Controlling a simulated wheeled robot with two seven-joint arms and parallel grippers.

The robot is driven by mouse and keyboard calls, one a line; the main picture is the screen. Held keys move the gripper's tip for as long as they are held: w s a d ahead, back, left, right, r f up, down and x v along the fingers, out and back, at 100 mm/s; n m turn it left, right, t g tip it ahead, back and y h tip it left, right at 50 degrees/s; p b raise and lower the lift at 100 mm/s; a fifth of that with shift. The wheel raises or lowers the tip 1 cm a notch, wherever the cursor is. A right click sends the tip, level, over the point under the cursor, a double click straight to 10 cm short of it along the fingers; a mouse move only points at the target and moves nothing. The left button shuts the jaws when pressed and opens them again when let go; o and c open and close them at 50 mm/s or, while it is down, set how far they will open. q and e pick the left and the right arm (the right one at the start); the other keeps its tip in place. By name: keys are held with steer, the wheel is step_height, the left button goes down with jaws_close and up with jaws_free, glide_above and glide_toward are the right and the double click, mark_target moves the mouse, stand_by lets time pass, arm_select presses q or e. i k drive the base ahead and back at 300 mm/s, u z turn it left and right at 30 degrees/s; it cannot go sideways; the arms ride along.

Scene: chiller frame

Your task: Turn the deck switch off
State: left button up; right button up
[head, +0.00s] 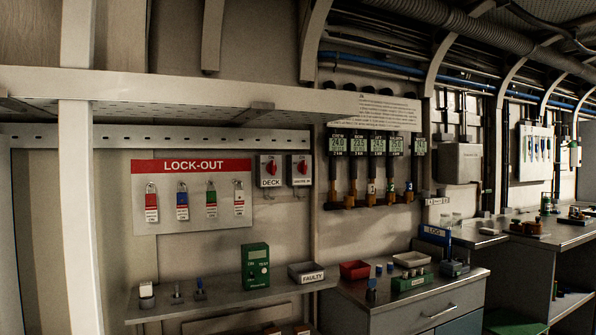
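The deck switch (270,170) is a small grey box with a red knob and a "DECK" label. It is mounted on the wall right of the lock-out board, in the middle of the head view. The knob's exact setting is too small to tell. A similar box with a red knob (300,170) is beside it on the right; its label is hard to read. Neither of my grippers shows in the head view, and nothing is touching the deck switch.
The white lock-out board (190,222) holds several tagged padlocks. A long shelf (190,90) overhangs the switches. A lower shelf (215,303) carries a green tester (255,266) and a "FAULTY" bin (312,278). A white post (78,200) stands at left.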

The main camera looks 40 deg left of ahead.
mark_target(271, 168)
steer(key=u, duration=0.55)
steer(key=i, duration=1.5)
steer(key=u, duration=1.1)
